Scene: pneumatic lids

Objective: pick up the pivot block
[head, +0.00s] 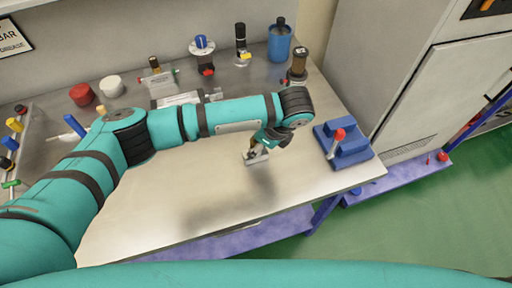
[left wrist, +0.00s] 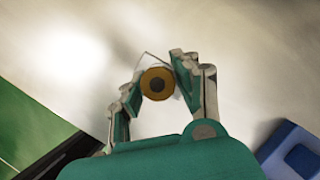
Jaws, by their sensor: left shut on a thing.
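My left gripper (head: 255,146) is over the middle of the bench, pointing down. It is shut on a small part with a grey metal base, which I take to be the pivot block (head: 257,158). The fingers hide much of the block. A shadow lies on the bench below it, and I cannot tell how high it is held. My right gripper is not in view.
A blue fixture with a red-knobbed lever (head: 345,146) stands at the bench's right end. Behind my arm are a blue cup (head: 279,42), several valve-like parts, and red (head: 81,94) and white (head: 110,86) round pieces. The bench (head: 150,215) is clear in front.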

